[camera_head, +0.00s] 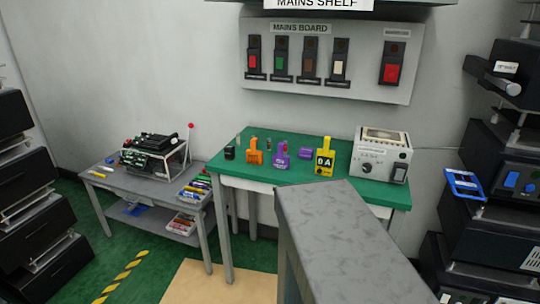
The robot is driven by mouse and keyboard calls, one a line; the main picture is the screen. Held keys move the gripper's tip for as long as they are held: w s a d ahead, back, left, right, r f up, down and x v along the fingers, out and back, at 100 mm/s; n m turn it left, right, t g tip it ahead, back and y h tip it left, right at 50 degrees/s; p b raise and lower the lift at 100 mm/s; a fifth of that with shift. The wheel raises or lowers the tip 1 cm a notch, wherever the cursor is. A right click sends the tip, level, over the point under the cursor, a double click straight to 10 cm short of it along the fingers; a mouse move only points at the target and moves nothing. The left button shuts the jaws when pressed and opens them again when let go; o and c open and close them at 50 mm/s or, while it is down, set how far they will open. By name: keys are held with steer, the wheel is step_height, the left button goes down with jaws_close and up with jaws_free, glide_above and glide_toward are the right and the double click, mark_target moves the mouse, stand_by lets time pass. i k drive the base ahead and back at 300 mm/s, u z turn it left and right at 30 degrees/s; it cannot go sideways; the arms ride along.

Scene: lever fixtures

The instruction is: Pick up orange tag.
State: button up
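The orange tag (254,157) stands on the green-topped table (233,168), left of its middle. It has a wide body with a dark patch and a narrower upper part. A purple tag (281,160) with pale writing is close to its right. A small black object (229,153) is to its left. A yellow tag (325,160) with a black label stands farther right. My gripper is not in view.
A white box-shaped device (381,155) stands at the table's right end. The mains board (325,92) hangs on the wall behind. A grey mottled surface (345,240) fills the lower middle; I cannot tell whether it is mine. A low grey bench (120,188) is at left.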

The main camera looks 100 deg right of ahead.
mark_target(253, 156)
steer(key=k, duration=1.9)
steer(key=z, duration=0.5)
steer(key=i, duration=1)
